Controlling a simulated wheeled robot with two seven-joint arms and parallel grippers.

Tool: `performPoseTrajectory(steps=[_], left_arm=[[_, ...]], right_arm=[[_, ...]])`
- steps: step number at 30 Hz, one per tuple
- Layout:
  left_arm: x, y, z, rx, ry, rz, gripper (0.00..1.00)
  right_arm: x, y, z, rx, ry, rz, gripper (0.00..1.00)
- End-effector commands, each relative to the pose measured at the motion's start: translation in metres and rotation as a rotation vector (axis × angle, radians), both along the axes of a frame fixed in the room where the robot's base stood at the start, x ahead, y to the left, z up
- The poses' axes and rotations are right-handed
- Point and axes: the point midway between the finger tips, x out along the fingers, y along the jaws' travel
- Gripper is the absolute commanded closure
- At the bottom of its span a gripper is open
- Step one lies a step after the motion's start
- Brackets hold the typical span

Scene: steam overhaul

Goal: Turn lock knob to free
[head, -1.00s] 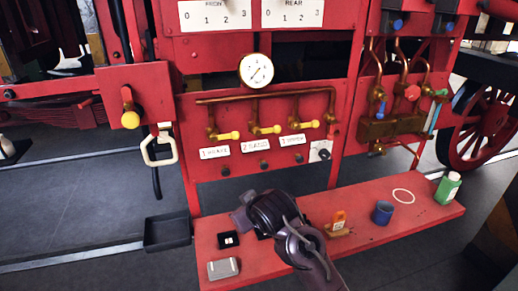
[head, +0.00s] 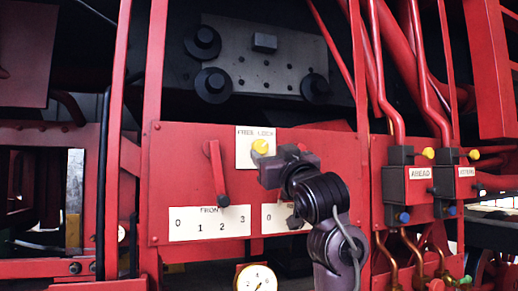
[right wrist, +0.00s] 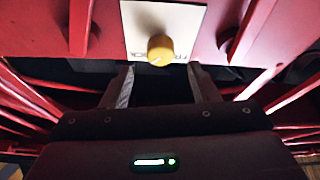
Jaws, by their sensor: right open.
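The yellow lock knob (head: 261,146) sits on a cream plate (head: 243,160) lettered FREE and LOCK, on the upper red panel. I cannot tell which word the knob points to. In the right wrist view the knob (right wrist: 160,46) stands just beyond my fingertips, roughly centred between them, with part of the plate (right wrist: 135,20) around it. My right gripper (head: 272,163) is at the plate's lower right in the head view. In the right wrist view its two fingers (right wrist: 160,84) are apart with nothing between them. My left gripper is not in view.
A red lever (head: 217,175) hangs left of the plate, above the FRONT scale (head: 210,223). My right arm partly covers the other scale (head: 275,217). Valve blocks labelled AHEAD (head: 420,172) stand to the right. A gauge (head: 256,280) is below.

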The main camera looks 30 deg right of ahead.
Motion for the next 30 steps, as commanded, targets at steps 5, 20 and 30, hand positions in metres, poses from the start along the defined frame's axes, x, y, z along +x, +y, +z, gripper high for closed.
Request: performPoseTrajectory(steps=[5, 20, 30], left_arm=[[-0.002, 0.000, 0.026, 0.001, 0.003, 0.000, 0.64], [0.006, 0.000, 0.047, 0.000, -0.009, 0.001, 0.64], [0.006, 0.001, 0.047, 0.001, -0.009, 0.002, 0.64]], right_arm=[[0.028, -0.006, 0.016, 0.000, 0.007, -0.001, 0.45], [0.062, -0.013, 0.024, 0.000, 0.003, -0.001, 0.45], [0.062, -0.013, 0.024, 0.000, 0.003, -0.001, 0.75]])
